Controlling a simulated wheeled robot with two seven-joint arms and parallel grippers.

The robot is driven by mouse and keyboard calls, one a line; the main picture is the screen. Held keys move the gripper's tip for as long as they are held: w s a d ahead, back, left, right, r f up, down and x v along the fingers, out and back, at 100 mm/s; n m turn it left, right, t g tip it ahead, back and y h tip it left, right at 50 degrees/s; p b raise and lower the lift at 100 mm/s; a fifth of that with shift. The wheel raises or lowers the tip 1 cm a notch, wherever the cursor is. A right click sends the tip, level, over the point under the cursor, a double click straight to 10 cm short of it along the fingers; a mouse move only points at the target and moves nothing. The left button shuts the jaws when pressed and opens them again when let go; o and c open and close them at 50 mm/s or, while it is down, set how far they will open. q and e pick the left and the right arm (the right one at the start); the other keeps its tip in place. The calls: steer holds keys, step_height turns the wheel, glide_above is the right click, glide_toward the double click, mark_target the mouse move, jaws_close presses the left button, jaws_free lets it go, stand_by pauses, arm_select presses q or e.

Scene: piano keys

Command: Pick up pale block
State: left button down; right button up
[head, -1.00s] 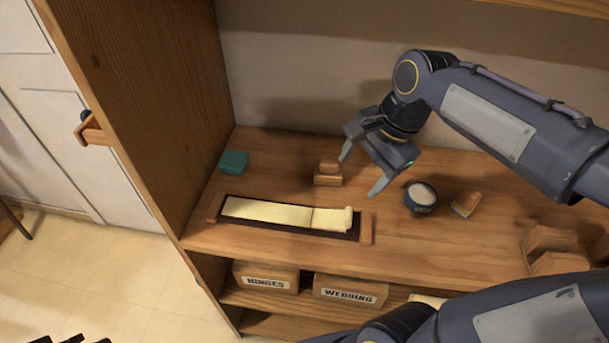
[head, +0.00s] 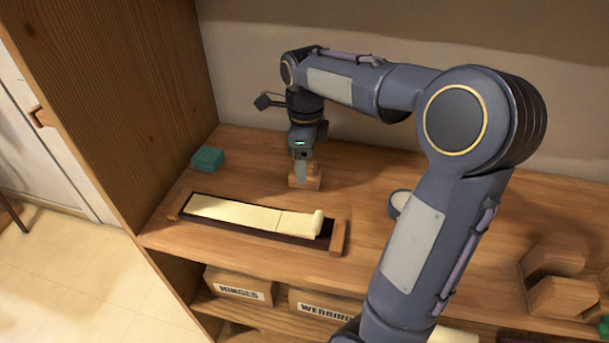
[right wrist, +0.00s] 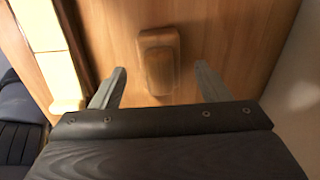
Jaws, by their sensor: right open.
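Cream, pale key-like pieces (head: 235,213) lie end to end in a dark, shallow tray (head: 285,236) with wooden ends. The right piece (head: 300,225) has a raised, rounded end. Part of them shows at the left edge of the right wrist view (right wrist: 45,50). A small brown wooden block (head: 313,184) with a raised top stands behind the tray. My right gripper (head: 302,180) points down over this block, open. In the right wrist view, the block (right wrist: 160,62) appears between the spread fingers, not gripped. My left gripper is not in view.
A teal block (head: 208,158) lies at the back left, near the cabinet's side wall. A blue-rimmed bowl (head: 398,203) is partly hidden by my right arm. Brown wooden shapes (head: 555,275) stand at the right. Labelled boxes (head: 240,286) sit on the shelf below.

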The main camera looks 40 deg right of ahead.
steer(key=shift+f, duration=0.8)
steer(key=shift+c, duration=0.4)
steer(key=c, duration=1.2)
steer(key=shift+r, duration=0.1)
